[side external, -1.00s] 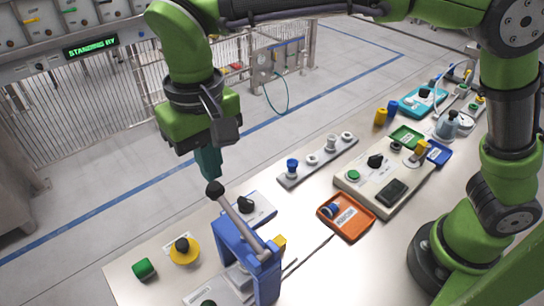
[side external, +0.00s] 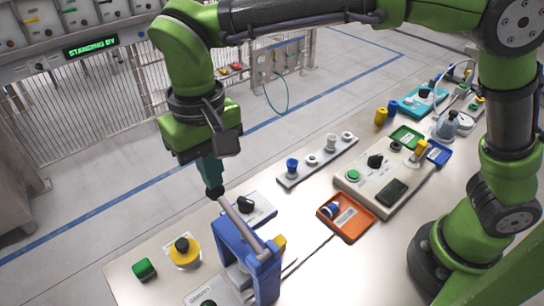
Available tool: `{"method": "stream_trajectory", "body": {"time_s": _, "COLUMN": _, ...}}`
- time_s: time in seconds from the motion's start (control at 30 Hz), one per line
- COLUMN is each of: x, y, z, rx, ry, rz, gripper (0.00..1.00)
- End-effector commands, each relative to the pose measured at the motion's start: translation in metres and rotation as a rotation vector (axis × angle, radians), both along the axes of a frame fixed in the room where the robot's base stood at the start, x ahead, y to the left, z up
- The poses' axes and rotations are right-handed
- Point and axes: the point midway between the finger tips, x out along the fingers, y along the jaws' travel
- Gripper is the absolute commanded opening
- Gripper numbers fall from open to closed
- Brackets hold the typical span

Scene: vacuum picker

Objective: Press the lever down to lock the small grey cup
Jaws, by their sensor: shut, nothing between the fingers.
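A blue press frame (side external: 262,278) stands at the front of the table. A grey lever (side external: 238,219) slopes up from it to the left and ends in a black ball knob (side external: 214,192). My gripper (side external: 211,182) is shut and empty, pointing down with its teal fingertips at the top of the knob and seeming to touch it. The lever is still tilted up. A pale grey part (side external: 238,274) shows low inside the frame, largely hidden. I cannot tell whether it is the small grey cup.
A yellow-based black button (side external: 184,252) and a green block (side external: 144,269) lie left of the press. A black knob on a white plate (side external: 245,205) is close behind the lever. An orange tray (side external: 360,226) and a control box (side external: 355,190) stand to the right.

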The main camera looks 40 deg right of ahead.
Motion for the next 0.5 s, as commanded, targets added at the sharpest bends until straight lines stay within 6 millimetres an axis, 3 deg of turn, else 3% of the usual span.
{"method": "stream_trajectory", "body": {"time_s": 0.5, "x": -0.001, "y": 0.000, "z": -0.022, "rx": -0.001, "ry": 0.003, "rz": 0.000, "gripper": 0.00}}
